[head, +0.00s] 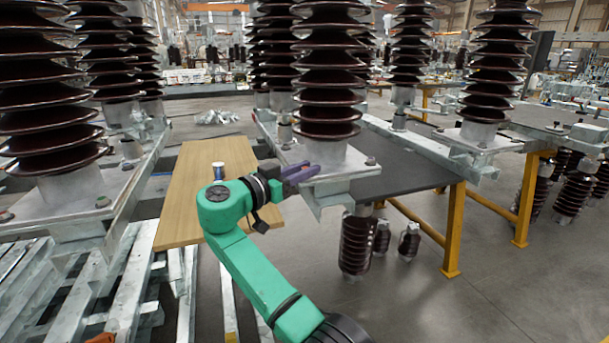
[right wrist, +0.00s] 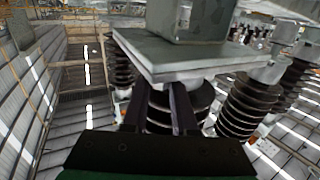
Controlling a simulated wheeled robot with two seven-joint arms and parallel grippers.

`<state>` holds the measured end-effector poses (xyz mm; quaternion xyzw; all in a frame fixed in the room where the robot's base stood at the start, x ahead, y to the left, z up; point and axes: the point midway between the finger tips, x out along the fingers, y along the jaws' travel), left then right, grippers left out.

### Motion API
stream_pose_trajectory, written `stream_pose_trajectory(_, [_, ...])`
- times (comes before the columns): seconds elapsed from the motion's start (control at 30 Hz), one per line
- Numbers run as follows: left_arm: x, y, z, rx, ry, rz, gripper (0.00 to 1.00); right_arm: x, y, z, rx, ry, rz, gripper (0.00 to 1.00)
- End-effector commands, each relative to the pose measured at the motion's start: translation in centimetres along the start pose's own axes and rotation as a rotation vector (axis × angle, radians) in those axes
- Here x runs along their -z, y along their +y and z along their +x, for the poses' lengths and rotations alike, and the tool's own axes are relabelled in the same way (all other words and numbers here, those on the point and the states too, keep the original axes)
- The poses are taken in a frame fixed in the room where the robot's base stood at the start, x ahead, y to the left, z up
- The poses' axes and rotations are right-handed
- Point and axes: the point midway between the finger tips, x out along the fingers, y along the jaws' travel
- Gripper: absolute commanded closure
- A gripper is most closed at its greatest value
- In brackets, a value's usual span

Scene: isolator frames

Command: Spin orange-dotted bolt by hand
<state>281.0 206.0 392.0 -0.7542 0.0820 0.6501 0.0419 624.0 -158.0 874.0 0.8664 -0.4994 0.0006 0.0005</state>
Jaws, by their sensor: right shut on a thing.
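My right gripper (head: 300,173) reaches the near left corner of the base flange under the middle brown insulator (head: 328,75). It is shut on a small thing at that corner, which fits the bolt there. The gripped bolt and any orange dot are hidden by the fingers. In the right wrist view the two dark fingers of the right gripper (right wrist: 163,92) meet the edge of a grey metal plate (right wrist: 200,62). Another bolt (head: 370,161) shows bare at the right corner of the same flange. My left gripper is in neither view.
A steel beam (head: 345,187) carries the flange. A dark table (head: 400,160) on yellow legs stands right. Other insulators (head: 45,95) crowd the left. The floor at right front is clear.

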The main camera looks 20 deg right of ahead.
Motion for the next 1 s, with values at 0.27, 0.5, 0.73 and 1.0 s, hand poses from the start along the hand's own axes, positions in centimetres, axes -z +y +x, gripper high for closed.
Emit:
stream_pose_trajectory(0.27, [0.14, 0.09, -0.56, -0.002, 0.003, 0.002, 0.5, 0.11, 0.0, 0.1, -0.055, 0.001, 0.001, 1.0])
stream_pose_trajectory(0.5, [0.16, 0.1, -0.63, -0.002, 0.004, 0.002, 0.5, 0.09, 0.01, 0.13, -0.059, 0.001, 0.001, 1.0])
stream_pose_trajectory(0.73, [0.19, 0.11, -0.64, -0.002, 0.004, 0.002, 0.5, 0.09, 0.02, 0.15, -0.059, 0.001, 0.001, 0.44])
stream_pose_trajectory(1.0, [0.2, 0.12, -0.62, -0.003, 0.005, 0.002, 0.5, 0.02, 0.0, 0.09, -0.059, 0.0, 0.0, 0.44])
